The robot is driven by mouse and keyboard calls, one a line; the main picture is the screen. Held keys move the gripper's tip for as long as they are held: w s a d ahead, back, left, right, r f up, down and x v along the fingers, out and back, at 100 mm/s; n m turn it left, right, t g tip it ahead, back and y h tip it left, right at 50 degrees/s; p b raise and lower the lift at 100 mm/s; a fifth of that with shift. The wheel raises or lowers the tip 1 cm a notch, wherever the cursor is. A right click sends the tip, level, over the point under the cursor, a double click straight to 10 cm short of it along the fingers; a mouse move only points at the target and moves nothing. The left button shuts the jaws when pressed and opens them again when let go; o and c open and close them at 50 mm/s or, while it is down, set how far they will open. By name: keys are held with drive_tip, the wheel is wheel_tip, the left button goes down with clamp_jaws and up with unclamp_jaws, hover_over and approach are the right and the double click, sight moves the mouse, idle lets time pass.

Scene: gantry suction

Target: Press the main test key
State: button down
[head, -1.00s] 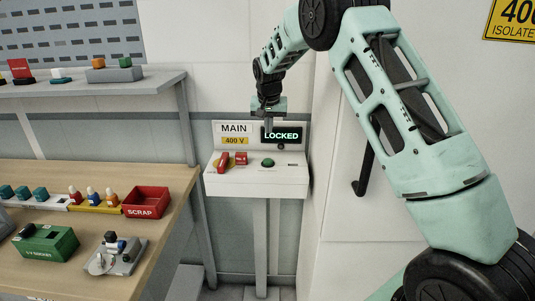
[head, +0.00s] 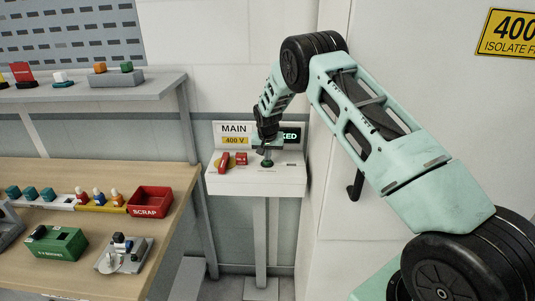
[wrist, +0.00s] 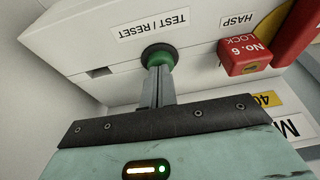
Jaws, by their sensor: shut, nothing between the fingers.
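The main test key is a green round button (head: 268,164) on the white MAIN 400 V panel (head: 285,178). In the wrist view the button (wrist: 160,53) sits in a dark collar beside a TEST / RESET label (wrist: 154,25). My gripper (head: 267,157) is shut and empty, pointing down over the button. In the wrist view its fingertips (wrist: 158,74) meet the button's green face and hide part of it. I cannot tell whether the button is pushed in. The display (head: 290,135) is partly covered by my gripper; only "KED" shows.
A red lock (wrist: 245,57) marked No. 6 sits at the HASP label, beside a red handle (head: 223,162). A workbench (head: 180,190) with a red SCRAP bin (head: 150,202) stands to the left. A wall rises close on the right.

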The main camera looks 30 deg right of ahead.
drive_tip(key=shift+f, duration=0.15)
wheel_tip(320, 180, down, 2)
drive_tip(key=b, duration=0.2)
drive_tip(key=shift+b, duration=0.35)
drive_tip(key=shift+s, duration=0.15)
drive_tip(key=shift+a+f, duration=0.1)
drive_tip(key=shift+f, duration=0.05)
drive_tip(key=shift+r, duration=0.55)
wheel_tip(320, 180, up, 4)
drive_tip(key=shift+f+p, duration=0.15)
drive_tip(key=shift+p, duration=0.8)
drive_tip(key=b+v, duration=0.4)
drive_tip(key=v, duration=0.6)
